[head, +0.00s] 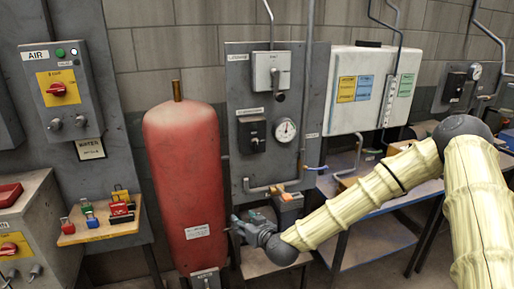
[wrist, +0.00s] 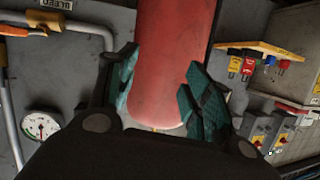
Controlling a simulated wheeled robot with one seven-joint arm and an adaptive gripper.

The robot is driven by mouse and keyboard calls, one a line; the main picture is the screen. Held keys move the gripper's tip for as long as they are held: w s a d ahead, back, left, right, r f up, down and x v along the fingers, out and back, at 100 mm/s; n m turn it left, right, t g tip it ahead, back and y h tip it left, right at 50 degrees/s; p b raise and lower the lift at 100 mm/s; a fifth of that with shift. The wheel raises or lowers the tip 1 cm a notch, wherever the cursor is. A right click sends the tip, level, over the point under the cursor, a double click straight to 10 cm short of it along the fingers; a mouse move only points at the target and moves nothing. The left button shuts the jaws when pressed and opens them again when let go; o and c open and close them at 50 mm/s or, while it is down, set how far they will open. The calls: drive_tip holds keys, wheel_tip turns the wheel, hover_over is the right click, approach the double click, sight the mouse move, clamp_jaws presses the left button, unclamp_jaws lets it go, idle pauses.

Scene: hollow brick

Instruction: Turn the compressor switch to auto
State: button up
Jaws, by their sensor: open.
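My gripper (head: 240,226) is low in front of the grey centre panel (head: 238,188), close to the right side of the red tank (head: 184,180). In the wrist view my gripper (wrist: 162,65) is open, with the red tank (wrist: 170,80) showing between its teal fingers. I cannot tell for certain which control is the compressor switch. A black switch box (head: 252,133) with a small knob is on the centre panel, above my gripper. A red rotary knob (head: 57,89) on a yellow plate is on the AIR box (head: 83,103) at left. Their settings are too small to read.
A round gauge (head: 286,131) and a grey lever box (head: 271,71) share the centre panel with pipes. A wooden shelf (head: 72,237) with several coloured padlocks is at left. A white cabinet (head: 340,85) and a blue-topped bench (head: 375,207) are at right.

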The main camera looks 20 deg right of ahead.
sight(258, 145)
drive_tip(key=w+d+r+t+h+p, duration=0.1)
drive_tip(key=w+d+r, duration=0.15)
drive_tip(key=r, duration=0.35)
drive_tip(key=w+d+r+m+t+h+p, duration=0.1)
drive_tip(key=w+d+r+t, duration=0.1)
drive_tip(key=d+r, duration=0.35)
drive_tip(key=w+d+r+t+h+p, duration=0.1)
drive_tip(key=w+d+r, duration=0.15)
drive_tip(key=r, duration=0.55)
drive_tip(key=shift+w+a+f+p, duration=0.15)
drive_tip(key=shift+w+p, duration=0.8)
drive_tip(key=shift+w, duration=1.8)
drive_tip(key=shift+w+a+f+p, duration=0.2)
drive_tip(key=shift+w+p, duration=0.7)
drive_tip(key=shift+w, duration=1.8)
drive_tip(key=shift+r, duration=0.15)
drive_tip(key=c, duration=1)
